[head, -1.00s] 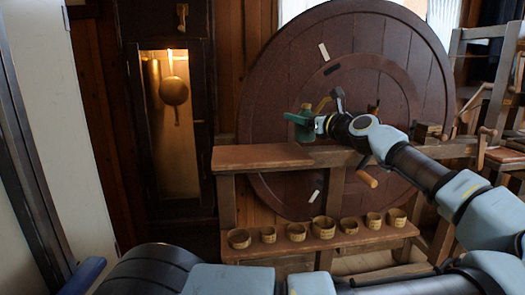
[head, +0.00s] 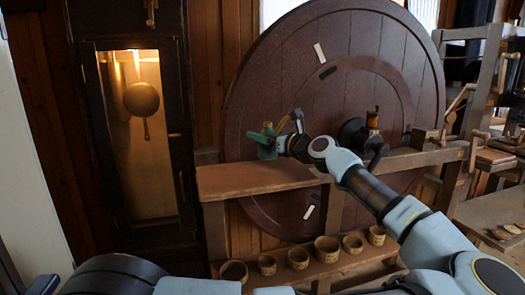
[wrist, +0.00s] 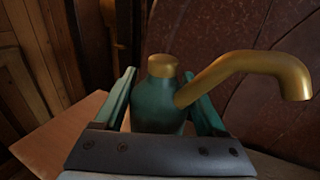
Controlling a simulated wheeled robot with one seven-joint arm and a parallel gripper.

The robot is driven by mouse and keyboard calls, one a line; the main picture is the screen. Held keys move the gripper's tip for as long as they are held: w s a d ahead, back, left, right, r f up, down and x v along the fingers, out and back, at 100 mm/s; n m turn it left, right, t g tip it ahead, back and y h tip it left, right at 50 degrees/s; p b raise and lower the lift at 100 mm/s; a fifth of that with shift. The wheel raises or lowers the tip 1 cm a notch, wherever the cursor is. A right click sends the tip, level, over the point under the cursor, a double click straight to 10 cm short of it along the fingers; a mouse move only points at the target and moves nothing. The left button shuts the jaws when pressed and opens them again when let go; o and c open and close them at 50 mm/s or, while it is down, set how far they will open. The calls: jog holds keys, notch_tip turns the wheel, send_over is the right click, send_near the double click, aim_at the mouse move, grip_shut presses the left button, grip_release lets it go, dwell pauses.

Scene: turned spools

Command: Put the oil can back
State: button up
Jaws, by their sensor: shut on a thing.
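The oil can (head: 267,152) is teal green with a brass cap and a bent brass spout; it also shows in the wrist view (wrist: 158,112). My gripper (head: 265,141) is shut on the can, with one green finger on each side of its body in the wrist view (wrist: 160,102). The spout points to the right there. The can looks upright, by the left part of the wooden bench top (head: 235,180) in the head view. Its base is hidden in the wrist view, and I cannot tell whether it touches the bench.
A large dark wooden wheel (head: 330,85) stands behind the bench. A tall clock case with a lit pendulum (head: 141,98) is at left. Several small wooden bowls (head: 298,258) stand on the low shelf. A dark fitting with a brass part (head: 372,120) is right of my gripper.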

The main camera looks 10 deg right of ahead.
aim_at(264, 150)
jog(key=shift+f+p, duration=0.5)
jog(key=shift+f, duration=1.95)
jog(key=o, duration=1.3)
jog(key=shift+f, duration=0.15)
jog(key=b+v, duration=0.3)
jog(key=v, duration=0.8)
jog(key=shift+b, duration=0.3)
jog(key=shift+s+d, duration=0.25)
jog(key=shift+s, duration=0.25)
jog(key=shift+s+d, duration=0.1)
